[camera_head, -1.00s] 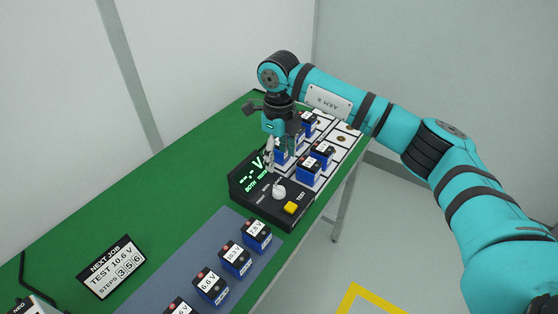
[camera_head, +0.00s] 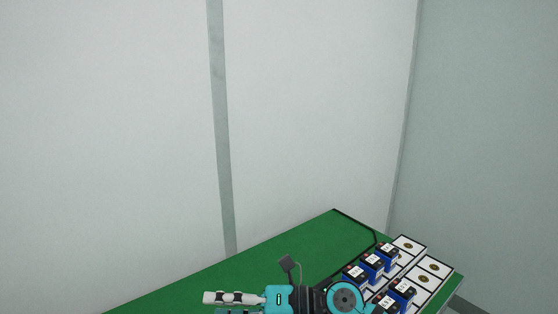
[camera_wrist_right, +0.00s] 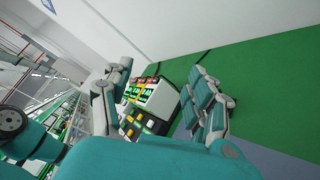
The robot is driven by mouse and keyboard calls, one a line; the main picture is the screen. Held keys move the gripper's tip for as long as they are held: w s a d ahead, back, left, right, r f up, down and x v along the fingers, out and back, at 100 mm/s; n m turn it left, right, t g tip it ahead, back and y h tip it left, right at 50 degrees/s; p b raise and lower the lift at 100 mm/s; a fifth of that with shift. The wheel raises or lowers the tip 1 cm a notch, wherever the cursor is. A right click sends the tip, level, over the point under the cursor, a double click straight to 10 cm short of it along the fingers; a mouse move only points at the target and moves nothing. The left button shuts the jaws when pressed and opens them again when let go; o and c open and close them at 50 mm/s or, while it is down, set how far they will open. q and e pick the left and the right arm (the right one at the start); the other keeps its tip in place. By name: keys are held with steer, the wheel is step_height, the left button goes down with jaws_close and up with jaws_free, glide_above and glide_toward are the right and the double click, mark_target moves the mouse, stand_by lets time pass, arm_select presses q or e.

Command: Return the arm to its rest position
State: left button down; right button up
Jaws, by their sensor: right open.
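My right gripper (camera_head: 212,303) shows at the bottom edge of the head view, with its fingers pointing left over the green bench. Much of the arm lies below the frame. In the right wrist view the two fingers (camera_wrist_right: 160,76) stand apart with nothing held between them. My left gripper is in neither view.
The green bench (camera_head: 310,240) runs up to pale walls. A white rack (camera_head: 408,245) with several blue batteries (camera_head: 373,262) stands at its right side, close to my right arm. Its far slots are empty. Bare green surface also shows in the wrist view (camera_wrist_right: 265,85).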

steer(key=w+d+r+m+t+h, duration=0.25)
steer(key=d+m+t, duration=0.35)
steer(key=m+t, duration=0.4)
steer(key=w+d+r+m+t+h, duration=0.1)
steer(key=w+d+m+t+h, duration=0.15)
steer(key=d+m+t, duration=0.8)
steer(key=s+d+f+m+g+h, duration=0.4)
steer(key=d+f+m+g+h, duration=0.3)
steer(key=f+m+h, duration=0.55)
steer(key=s+d+f+m+g, duration=0.35)
steer(key=s+f+g, duration=0.35)
steer(key=s, duration=0.5)
steer(key=s+d+f+m+g, duration=0.35)
steer(key=s+f, duration=0.55)
steer(key=s, duration=0.4)
step_height(320, 180, down, 28)
steer(key=s+n+g, duration=0.1)
steer(key=s+g, duration=0.1)
steer(key=s+d+f+g, duration=0.1)
steer(key=s+d+f, duration=0.2)
steer(key=s+f, duration=1.1)
steer(key=shift+s, duration=0.65)
